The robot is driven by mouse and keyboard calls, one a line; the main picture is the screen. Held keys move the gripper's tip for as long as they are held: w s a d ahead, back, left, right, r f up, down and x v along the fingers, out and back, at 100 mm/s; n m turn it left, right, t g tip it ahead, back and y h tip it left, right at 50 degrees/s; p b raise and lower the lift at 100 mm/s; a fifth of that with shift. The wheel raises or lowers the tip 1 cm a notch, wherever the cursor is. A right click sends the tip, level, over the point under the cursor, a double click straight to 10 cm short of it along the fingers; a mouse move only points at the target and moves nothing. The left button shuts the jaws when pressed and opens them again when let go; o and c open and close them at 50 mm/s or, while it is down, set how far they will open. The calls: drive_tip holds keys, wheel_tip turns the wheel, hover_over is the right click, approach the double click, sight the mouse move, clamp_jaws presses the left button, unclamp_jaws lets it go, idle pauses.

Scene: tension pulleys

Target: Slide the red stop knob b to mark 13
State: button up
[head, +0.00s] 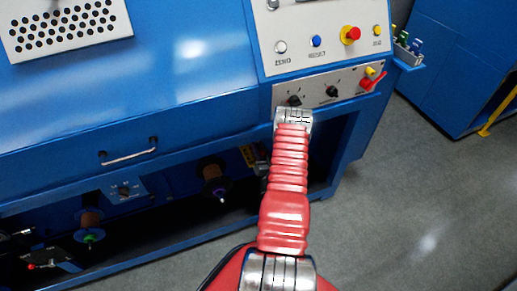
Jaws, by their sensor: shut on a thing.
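My red ribbed arm rises from the bottom centre and ends in a silver joint, in front of the machine's lower right control strip. I cannot make out any gripper fingers; they are hidden behind my own arm. I cannot pick out stop knob b or its numbered marks in this view. A small red knob (31,267) shows on a dark bracket at the far lower left, but I cannot tell which knob it is.
The blue machine has an upper panel (273,62) with buttons and a lower strip (281,90) with black knobs and a red lever (375,82). Spools (214,176) hang in the dark lower opening. Grey floor (400,200) is clear at right, before a blue cabinet (455,80).

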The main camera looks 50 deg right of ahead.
clamp_jaws()
drive_tip(key=shift+v, duration=1.3)
drive_tip(key=o, duration=0.7)
unclamp_jaws()
drive_tip(key=shift+o, duration=0.2)
